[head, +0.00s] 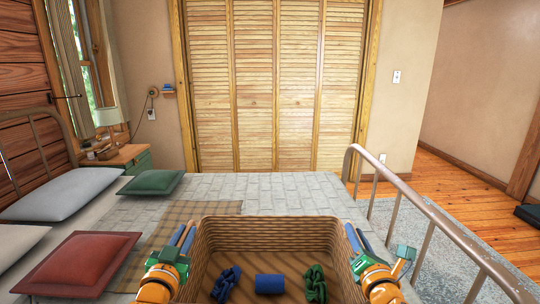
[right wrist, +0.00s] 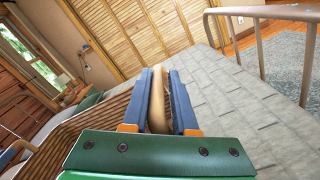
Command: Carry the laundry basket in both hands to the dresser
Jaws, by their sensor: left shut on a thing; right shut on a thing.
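The laundry basket (head: 268,232) is a brown woven box in front of me, over the bed in the head view. Inside it lie a dark blue crumpled cloth (head: 226,284), a blue rolled cloth (head: 270,284) and a green crumpled cloth (head: 315,283). My left gripper (head: 184,237) is shut on the basket's left side. My right gripper (head: 356,238) is shut on its right side. In the right wrist view, the right gripper (right wrist: 160,95) has a tan rim or handle piece between its blue fingers. I cannot make out a dresser.
The bed (head: 300,190) with pillows fills the space ahead, its metal footboard (head: 425,212) on my right. Louvered closet doors (head: 278,90) stand behind it. Wood floor (head: 455,180) and a rug (head: 440,245) lie right of the footboard.

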